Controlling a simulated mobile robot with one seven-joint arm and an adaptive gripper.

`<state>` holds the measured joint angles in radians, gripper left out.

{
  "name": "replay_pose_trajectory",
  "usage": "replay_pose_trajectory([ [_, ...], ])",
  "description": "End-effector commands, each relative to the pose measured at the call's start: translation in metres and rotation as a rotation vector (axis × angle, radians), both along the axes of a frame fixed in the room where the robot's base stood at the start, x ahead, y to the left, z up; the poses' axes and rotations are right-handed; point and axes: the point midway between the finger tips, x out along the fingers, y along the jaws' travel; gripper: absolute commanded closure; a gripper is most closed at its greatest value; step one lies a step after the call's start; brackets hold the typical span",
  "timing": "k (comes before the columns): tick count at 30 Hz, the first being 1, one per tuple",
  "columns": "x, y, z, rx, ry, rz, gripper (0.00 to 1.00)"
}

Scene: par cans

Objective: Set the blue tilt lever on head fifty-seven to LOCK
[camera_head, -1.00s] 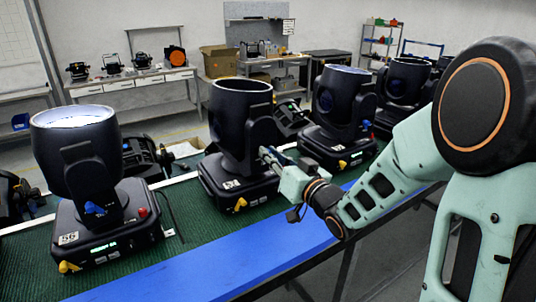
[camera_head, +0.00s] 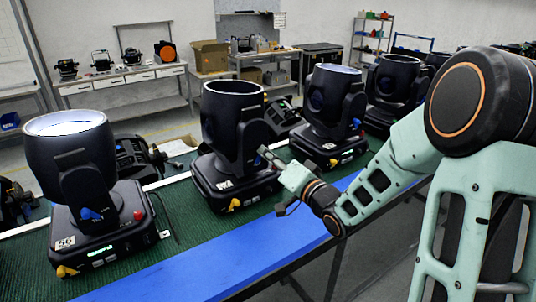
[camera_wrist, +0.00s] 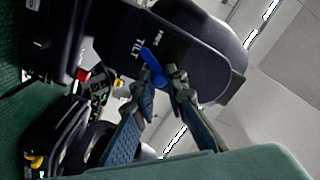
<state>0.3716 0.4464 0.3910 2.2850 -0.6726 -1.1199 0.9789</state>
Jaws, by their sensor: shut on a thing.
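Head fifty-seven (camera_head: 232,103) is the dark moving head in the middle of the head view, upright on its base with a small number plate (camera_head: 224,184). My gripper (camera_head: 264,151) reaches its right side from the right. In the wrist view my gripper (camera_wrist: 164,80) has its fingertips closed around the blue tilt lever (camera_wrist: 153,65), on the dark yoke arm beside the white TILT lettering. A second small white label is near the lever, too small to read. The lever is hidden in the head view, and I cannot tell which setting it points at.
Head 56 (camera_head: 70,160) stands to the left with its own blue lever (camera_head: 90,214). Another head (camera_head: 330,100) stands close on the right. All stand on a green mat (camera_head: 150,266) with a blue front strip (camera_head: 235,262). The strip is clear.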

Motion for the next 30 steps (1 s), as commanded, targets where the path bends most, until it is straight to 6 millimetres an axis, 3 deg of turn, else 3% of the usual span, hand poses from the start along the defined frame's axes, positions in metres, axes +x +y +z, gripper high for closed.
replay_pose_trajectory([
  [12,0.0006,0.0002,0.0011,0.009,0.002,0.000,1.00],
  [13,0.0007,0.0001,0.0012,0.009,0.002,0.000,0.87],
  [18,0.0006,0.0001,0.0009,0.008,0.002,0.000,0.70],
  [30,-0.0090,-0.0078,0.0003,0.006,0.002,-0.001,0.70],
])
